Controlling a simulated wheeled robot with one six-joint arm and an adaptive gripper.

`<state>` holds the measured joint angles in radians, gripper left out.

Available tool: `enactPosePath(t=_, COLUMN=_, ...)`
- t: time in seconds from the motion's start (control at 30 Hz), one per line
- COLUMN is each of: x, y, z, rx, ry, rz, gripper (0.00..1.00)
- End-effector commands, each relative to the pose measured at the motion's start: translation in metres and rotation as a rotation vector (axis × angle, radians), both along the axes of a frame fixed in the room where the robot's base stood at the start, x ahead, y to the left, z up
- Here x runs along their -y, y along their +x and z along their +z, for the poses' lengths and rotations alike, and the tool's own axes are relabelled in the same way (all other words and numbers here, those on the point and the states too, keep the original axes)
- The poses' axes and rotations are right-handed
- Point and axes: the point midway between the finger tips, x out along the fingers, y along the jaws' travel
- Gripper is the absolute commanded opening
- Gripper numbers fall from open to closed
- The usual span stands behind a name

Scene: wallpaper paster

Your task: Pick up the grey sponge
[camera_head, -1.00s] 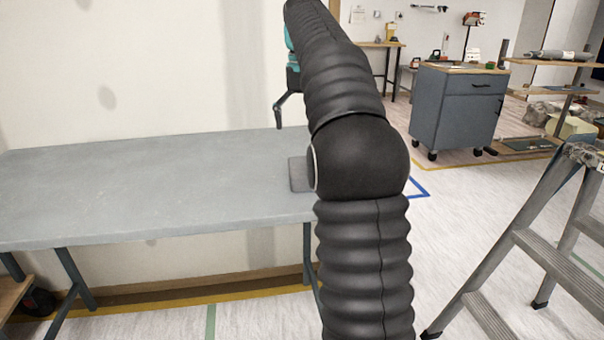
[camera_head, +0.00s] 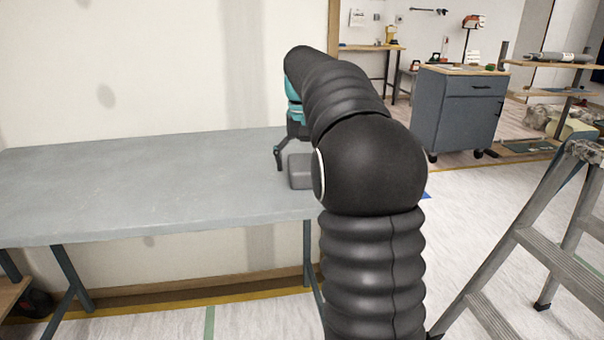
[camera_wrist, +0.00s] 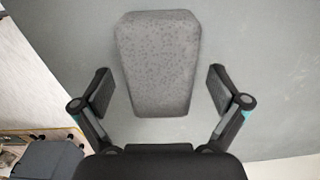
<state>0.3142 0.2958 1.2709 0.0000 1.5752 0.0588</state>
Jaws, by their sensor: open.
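The grey sponge (camera_wrist: 158,62) lies on the grey table (camera_head: 150,190) near its right end. In the head view the sponge (camera_head: 299,171) is partly hidden behind my arm. My gripper (camera_wrist: 158,88) is open and empty in the wrist view. One finger is on each side of the sponge's near part, with a gap on both sides and no contact visible. In the head view only one finger of my gripper (camera_head: 279,158) shows clearly, just behind and left of the sponge, low near the tabletop.
The table to the left of the sponge is bare. A pale wall (camera_head: 160,70) stands behind it. A metal stepladder (camera_head: 530,240) is at the right, and a grey-blue cabinet (camera_head: 459,112) on wheels is farther back, with open floor between.

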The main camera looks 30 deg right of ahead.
Motion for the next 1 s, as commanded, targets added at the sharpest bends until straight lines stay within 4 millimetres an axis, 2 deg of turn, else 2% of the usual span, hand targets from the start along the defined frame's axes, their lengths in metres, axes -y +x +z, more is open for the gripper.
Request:
enactPosePath(t=0.2, x=0.000, y=0.000, z=-0.001, rx=0.001, ry=0.000, rz=0.000, gripper=0.98)
enactPosePath(t=0.23, x=0.000, y=0.000, z=-0.001, rx=0.001, ry=0.000, rz=0.000, gripper=0.95)
enactPosePath(t=0.4, x=0.000, y=0.000, z=-0.001, rx=0.000, ry=0.000, rz=0.000, gripper=0.53)
enactPosePath(t=0.47, x=0.000, y=0.000, z=-0.001, rx=0.000, ry=0.000, rz=0.000, gripper=0.39)
enactPosePath(t=0.8, x=0.000, y=0.000, z=0.000, rx=0.000, ry=0.000, rz=0.000, gripper=0.39)
enactPosePath(t=1.0, x=0.000, y=0.001, z=0.012, rx=0.002, ry=-0.001, rz=0.000, gripper=0.39)
